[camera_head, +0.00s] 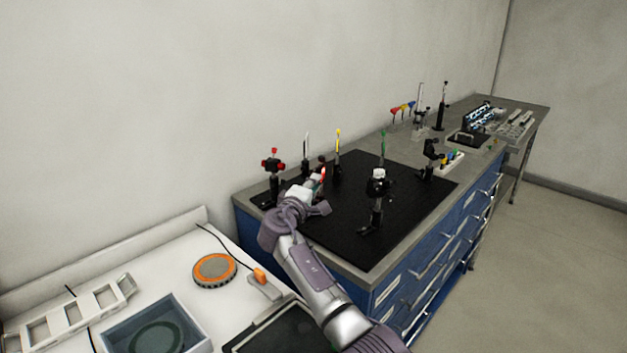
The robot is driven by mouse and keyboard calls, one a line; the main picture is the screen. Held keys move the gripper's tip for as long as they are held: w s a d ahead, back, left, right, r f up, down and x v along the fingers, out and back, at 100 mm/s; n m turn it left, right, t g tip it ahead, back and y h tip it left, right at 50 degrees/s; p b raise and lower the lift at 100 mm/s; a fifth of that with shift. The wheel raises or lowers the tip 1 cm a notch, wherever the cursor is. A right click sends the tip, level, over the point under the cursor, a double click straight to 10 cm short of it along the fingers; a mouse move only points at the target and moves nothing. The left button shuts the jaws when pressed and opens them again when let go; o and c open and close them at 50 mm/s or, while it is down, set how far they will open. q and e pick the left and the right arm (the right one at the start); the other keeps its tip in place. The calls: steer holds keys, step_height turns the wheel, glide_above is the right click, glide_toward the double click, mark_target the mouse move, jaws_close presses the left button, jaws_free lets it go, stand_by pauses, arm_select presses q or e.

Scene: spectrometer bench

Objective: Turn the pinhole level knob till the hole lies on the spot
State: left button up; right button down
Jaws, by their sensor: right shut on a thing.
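My right gripper (318,184) reaches over the near left part of the black board (345,235). It is shut on a small part at a post mount there, which looks to be the pinhole level knob; the fingers hide most of it. A small bright red-orange patch (323,172) shows just above the fingertips. The pinhole and its exact place against the spot are too small to make out. My left gripper is not in view.
A red-knobbed mount (272,165), a yellow-tipped post (338,148) and a black mount with a white top (377,185) stand around my gripper. A white table with an orange-rimmed disc (214,270) and a blue-grey tray (198,335) is at the lower left.

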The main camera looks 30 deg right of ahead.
steer(key=n+p, duration=1.6)
steer(key=n, duration=1)
steer(key=shift+r+n, duration=0.1)
steer(key=shift+n, duration=0.2)
stand_by(0.3)
steer(key=c, duration=1.1)
jaws_free()
steer(key=v, duration=1.1)
steer(key=shift+s+a, duration=0.3)
